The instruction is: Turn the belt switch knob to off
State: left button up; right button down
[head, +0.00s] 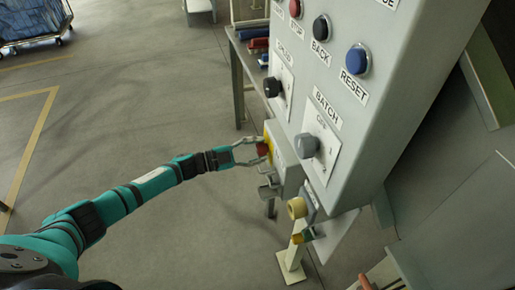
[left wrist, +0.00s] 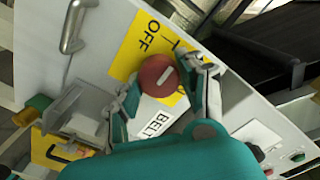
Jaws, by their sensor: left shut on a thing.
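The belt switch knob (left wrist: 157,75) is round and red, with a pale line slanting across its face in the left wrist view. It sits on a yellow plate (left wrist: 124,62) marked OFF, and a white BELT label (left wrist: 152,118) lies beside it. My left gripper (head: 251,151) is shut on the knob, one finger on each side, as the left wrist view (left wrist: 166,74) also shows. My right gripper is in neither view.
A grey control panel (head: 392,85) stands above and right of the knob, with a black SPEED knob (head: 273,87), a grey BATCH knob (head: 307,145) and several push buttons. The floor at left is open.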

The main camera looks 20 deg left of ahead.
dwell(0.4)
pick_arm(q)
jog(key=o, duration=1.2)
jog(key=v, duration=1.2)
